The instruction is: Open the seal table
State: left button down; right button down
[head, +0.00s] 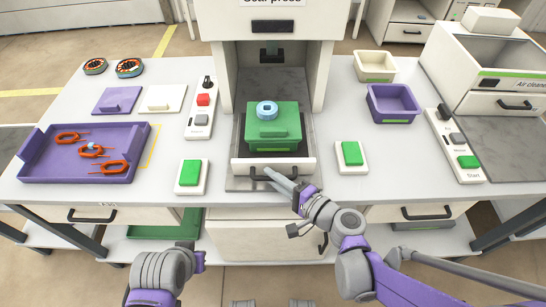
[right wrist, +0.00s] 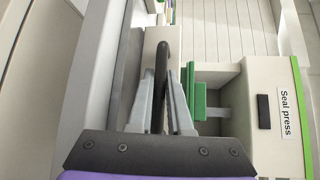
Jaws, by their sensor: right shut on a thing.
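The seal table (head: 238,172) is a pale drawer-like tray with a black handle (right wrist: 161,85) at the front of the seal press (head: 222,30). A green block (head: 285,120) with a blue ring (head: 267,110) on top stands on it, forward of the press opening. My right gripper (head: 270,174) is at the tray's front. In the right wrist view its fingers (right wrist: 160,100) are on both sides of the black handle, shut on it. My left arm shows at the bottom of the head view, with its fingers hidden.
Green buttons (head: 190,173) (head: 352,153) flank the seal table. A purple tray (head: 35,165) with several orange coils lies left. Cream (head: 376,66) and purple (head: 394,103) bins and an air cleaner (head: 505,75) stand right. The drawer below (head: 275,240) has a dark handle.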

jog(key=shift+s, duration=1.65)
jog(key=c, duration=1.1)
grip_release()
jog(key=p+v, duration=0.1)
jog(key=v, duration=1)
jog(key=shift+f, duration=0.1)
jog(key=shift+a+p, duration=0.15)
jog(key=shift+p, duration=0.15)
